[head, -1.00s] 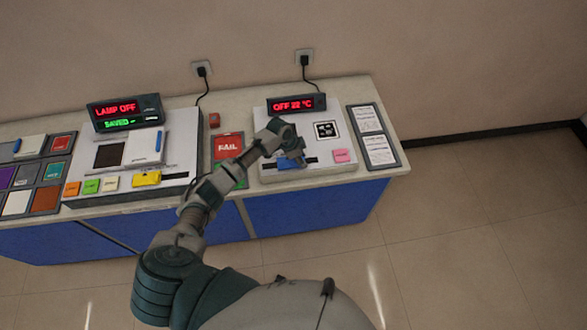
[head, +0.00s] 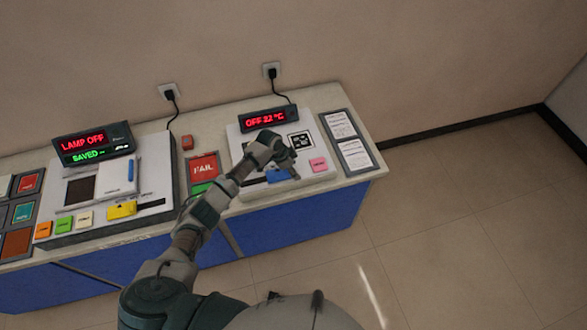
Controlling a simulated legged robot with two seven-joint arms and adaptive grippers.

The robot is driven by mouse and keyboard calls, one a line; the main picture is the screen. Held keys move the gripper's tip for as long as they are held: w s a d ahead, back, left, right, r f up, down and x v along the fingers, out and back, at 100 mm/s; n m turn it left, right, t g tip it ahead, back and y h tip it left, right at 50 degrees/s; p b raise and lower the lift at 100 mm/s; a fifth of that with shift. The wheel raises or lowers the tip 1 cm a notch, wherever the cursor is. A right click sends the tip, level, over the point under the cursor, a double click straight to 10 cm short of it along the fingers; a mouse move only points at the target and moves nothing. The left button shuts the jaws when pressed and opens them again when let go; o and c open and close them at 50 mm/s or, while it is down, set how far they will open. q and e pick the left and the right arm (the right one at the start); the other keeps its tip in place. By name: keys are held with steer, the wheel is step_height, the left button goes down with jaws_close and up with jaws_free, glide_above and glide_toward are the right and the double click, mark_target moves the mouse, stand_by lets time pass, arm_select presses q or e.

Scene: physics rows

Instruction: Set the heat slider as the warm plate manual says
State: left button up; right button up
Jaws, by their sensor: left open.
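The warm plate device (head: 238,148) is a white panel at the right part of the bench. Its display (head: 268,118) reads "OFF 22 °C" in red. My left gripper (head: 293,172) is open over the panel, beside a blue part (head: 277,176) on a dark slot that looks like the heat slider. My gripper and wrist partly hide that part, and I cannot tell whether they touch. A framed board with two white text sheets (head: 348,141), perhaps the manual, lies right of the panel. Its text is too small to read. My right gripper is not in view.
A pink tag (head: 318,164) and a black-and-white marker (head: 301,141) are on the panel. A red FAIL tile (head: 204,169) lies left of it. A lamp device with a "LAMP OFF" display (head: 93,144) stands further left. Floor is clear at the right.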

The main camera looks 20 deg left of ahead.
mark_target(283, 175)
arm_select(q)
steer(key=shift+a+r, duration=0.1)
steer(key=v, duration=1.1)
steer(key=shift+r, duration=0.3)
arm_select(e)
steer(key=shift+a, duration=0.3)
arm_select(q)
steer(key=shift+a+f, duration=0.1)
steer(key=shift+a, duration=0.1)
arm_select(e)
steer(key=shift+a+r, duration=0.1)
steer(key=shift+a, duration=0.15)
